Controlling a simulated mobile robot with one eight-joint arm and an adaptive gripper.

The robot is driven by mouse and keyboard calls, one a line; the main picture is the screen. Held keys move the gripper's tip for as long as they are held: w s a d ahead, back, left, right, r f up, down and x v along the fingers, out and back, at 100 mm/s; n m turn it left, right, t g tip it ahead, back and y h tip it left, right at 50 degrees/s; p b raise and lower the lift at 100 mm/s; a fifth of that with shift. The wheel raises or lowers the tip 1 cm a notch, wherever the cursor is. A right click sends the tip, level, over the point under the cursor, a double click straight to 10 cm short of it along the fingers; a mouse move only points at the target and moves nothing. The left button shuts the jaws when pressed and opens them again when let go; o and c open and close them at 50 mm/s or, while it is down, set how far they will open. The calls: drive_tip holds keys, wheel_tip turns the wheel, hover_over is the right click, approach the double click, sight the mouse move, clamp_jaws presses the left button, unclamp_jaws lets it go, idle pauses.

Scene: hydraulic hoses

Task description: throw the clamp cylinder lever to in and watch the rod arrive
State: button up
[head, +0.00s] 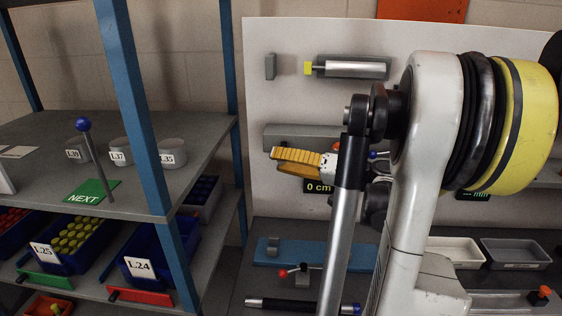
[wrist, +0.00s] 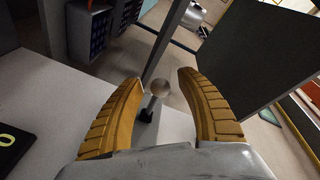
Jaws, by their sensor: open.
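My gripper (head: 276,160) is at the middle left of the white panel in the head view, its yellow fingers pointing left. In the wrist view my gripper (wrist: 159,80) is open. A pale ball knob (wrist: 161,88) on a short stem with a dark base shows between and beyond its fingertips; I cannot tell contact. High on the panel is a silver cylinder (head: 358,69) whose short rod ends in a yellow tip (head: 307,68). A gap separates the tip from a grey block (head: 270,66). Which lever is the clamp cylinder's, I cannot tell.
A red-knobbed lever (head: 283,273) stands by a blue plate (head: 256,252) on the bench. At left, a shelf (head: 40,135) with blue posts holds a blue-knobbed lever (head: 83,125), cups and bins. My arm hides much of the panel.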

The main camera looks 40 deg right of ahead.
clamp_jaws()
drive_tip(key=shift+w+d+f+n+b, duration=0.1)
drive_tip(key=shift+f+n+b, duration=0.8)
drive_tip(key=shift+n+b, duration=0.15)
drive_tip(key=shift+w+d+f+n+t+y+b, duration=0.15)
drive_tip(key=shift+f+n+t+y+b, duration=0.25)
drive_tip(key=shift+n+b, duration=0.55)
drive_tip(key=shift+p, duration=0.3)
unclamp_jaws()
drive_tip(key=v, duration=1.2)
